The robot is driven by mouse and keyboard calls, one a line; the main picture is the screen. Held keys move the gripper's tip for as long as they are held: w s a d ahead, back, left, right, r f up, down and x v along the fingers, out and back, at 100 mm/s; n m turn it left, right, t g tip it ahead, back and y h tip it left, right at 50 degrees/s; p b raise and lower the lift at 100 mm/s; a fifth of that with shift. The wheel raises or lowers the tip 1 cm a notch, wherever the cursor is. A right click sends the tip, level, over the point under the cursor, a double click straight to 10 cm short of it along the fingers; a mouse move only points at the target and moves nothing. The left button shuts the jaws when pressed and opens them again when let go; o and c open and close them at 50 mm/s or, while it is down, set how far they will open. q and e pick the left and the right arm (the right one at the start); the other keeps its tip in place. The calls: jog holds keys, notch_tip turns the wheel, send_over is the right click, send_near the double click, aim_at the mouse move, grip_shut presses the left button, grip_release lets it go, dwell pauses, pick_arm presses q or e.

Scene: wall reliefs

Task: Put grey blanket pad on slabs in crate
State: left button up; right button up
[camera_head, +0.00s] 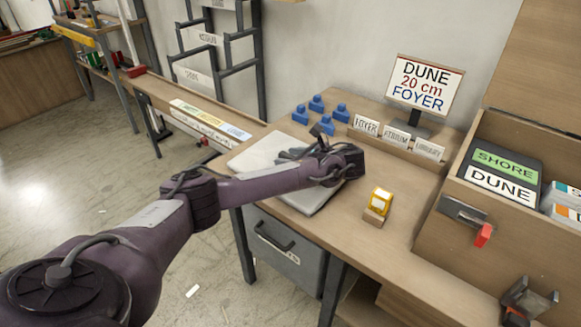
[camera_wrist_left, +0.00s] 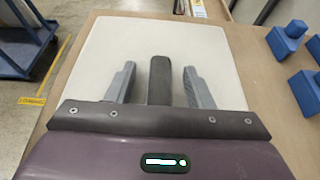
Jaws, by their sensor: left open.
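The grey blanket pad (camera_head: 258,152) is a pale, flat square lying on the wooden table. It also fills the middle of the left wrist view (camera_wrist_left: 150,38). My left gripper (camera_head: 291,154) is over the pad with its fingers open. In the left wrist view, a dark bar stands between the spread fingers (camera_wrist_left: 158,86); I cannot tell whether it belongs to the pad. The open wooden crate (camera_head: 431,240) is at the right. Inside it are dark slabs (camera_head: 508,160), with labels reading SHORE and DUNE, and other slabs partly cut off.
Several blue blocks (camera_head: 317,103) stand behind the pad. A card holder (camera_head: 397,146) and a DUNE 20 cm FOYER sign (camera_head: 424,85) stand at the back. A yellow item (camera_head: 379,200) sits between pad and crate. A red-tabbed latch (camera_head: 483,235) sticks out from the crate's front.

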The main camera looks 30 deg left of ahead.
pick_arm(q)
grip_shut()
jog(key=shift+r, duration=0.15)
